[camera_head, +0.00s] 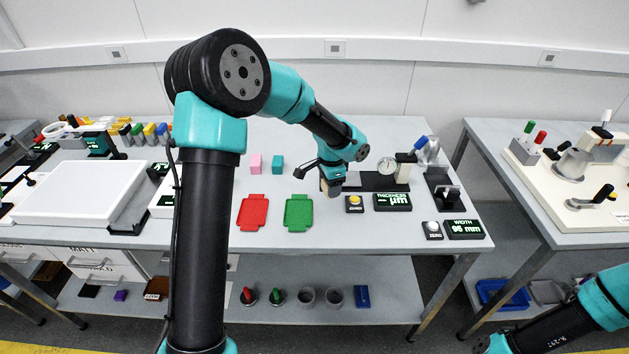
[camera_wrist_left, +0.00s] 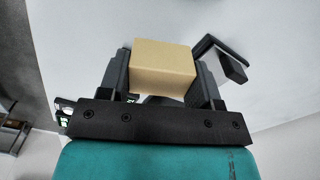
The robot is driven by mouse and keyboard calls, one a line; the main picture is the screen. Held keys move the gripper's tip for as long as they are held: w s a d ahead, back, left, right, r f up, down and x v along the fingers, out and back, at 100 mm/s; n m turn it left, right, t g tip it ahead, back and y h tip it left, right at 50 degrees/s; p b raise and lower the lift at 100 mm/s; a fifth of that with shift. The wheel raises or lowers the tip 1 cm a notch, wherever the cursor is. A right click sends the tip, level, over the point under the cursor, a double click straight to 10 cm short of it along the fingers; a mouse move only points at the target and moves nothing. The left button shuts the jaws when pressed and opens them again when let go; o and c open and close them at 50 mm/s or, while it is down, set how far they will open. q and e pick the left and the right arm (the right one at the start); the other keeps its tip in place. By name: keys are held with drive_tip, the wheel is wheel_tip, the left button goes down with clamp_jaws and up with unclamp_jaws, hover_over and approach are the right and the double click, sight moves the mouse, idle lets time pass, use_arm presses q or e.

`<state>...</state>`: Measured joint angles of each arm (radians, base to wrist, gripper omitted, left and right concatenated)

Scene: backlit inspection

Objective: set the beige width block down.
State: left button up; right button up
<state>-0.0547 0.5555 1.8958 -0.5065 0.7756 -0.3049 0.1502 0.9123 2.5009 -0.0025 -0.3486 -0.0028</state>
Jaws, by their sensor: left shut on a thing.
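The beige width block (camera_wrist_left: 163,68) sits between the two fingers of my left gripper (camera_wrist_left: 162,84) in the left wrist view, with a face toward the camera. In the head view my left gripper (camera_head: 330,186) points down over the table, just left of the dark base of the thickness gauge (camera_head: 376,181). It is shut on the block, which is mostly hidden there by the gripper. Whether the block touches the table cannot be told. My right arm shows at the lower right of the head view; its gripper is not visible.
A red tray (camera_head: 253,213) and a green tray (camera_head: 298,213) lie left of the gripper, with a pink block (camera_head: 256,164) and a teal block (camera_head: 277,165) behind.

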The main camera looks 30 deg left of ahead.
use_arm(q)
drive_tip(key=d+n, duration=0.1)
drive_tip(key=d, duration=0.1)
drive_tip(key=d+n, duration=0.2)
drive_tip(key=d, duration=0.1)
drive_tip(key=d+n, duration=0.2)
drive_tip(key=shift+s+d+r, duration=0.1)
drive_tip(key=shift+d+r, duration=0.2)
